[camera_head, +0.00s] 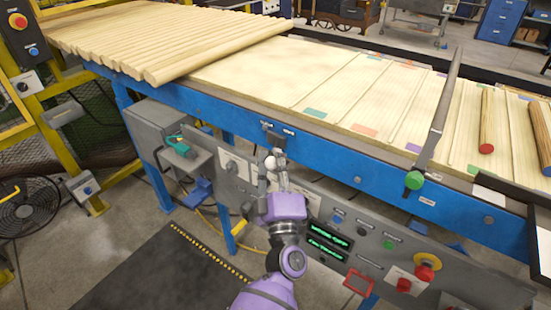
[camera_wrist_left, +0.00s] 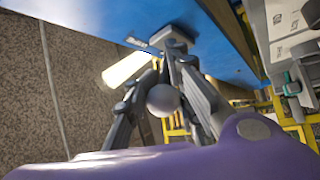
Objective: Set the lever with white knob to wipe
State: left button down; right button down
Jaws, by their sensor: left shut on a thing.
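The lever with white knob is mounted on the blue side beam of the conveyor, at a small grey bracket (camera_head: 277,130) with a label on each side, too small to read. Its round white knob (camera_head: 269,162) shows beside my gripper's fingers, and appears as a grey ball (camera_wrist_left: 163,99) in the left wrist view. My left gripper (camera_head: 279,158) is at the lever below the bracket, shut on it; in the left wrist view its fingers (camera_wrist_left: 170,78) stand on both sides of the knob and lever. The fingers hide much of the lever. My right gripper is not in view.
A grey control panel (camera_head: 322,210) with displays and buttons stands below the blue beam (camera_head: 340,165). A bar with a green knob (camera_head: 414,180) crosses the board bed farther right. Turned wood poles (camera_head: 150,40) lie at the upper left. A dark mat (camera_head: 150,270) covers the floor.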

pick_arm(q)
jog(key=shift+f, duration=0.15)
jog(key=c, duration=1.7)
grip_release()
jog(key=shift+o, duration=0.6)
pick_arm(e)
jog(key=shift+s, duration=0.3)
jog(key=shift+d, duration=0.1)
pick_arm(q)
jog(key=v, duration=1.2)
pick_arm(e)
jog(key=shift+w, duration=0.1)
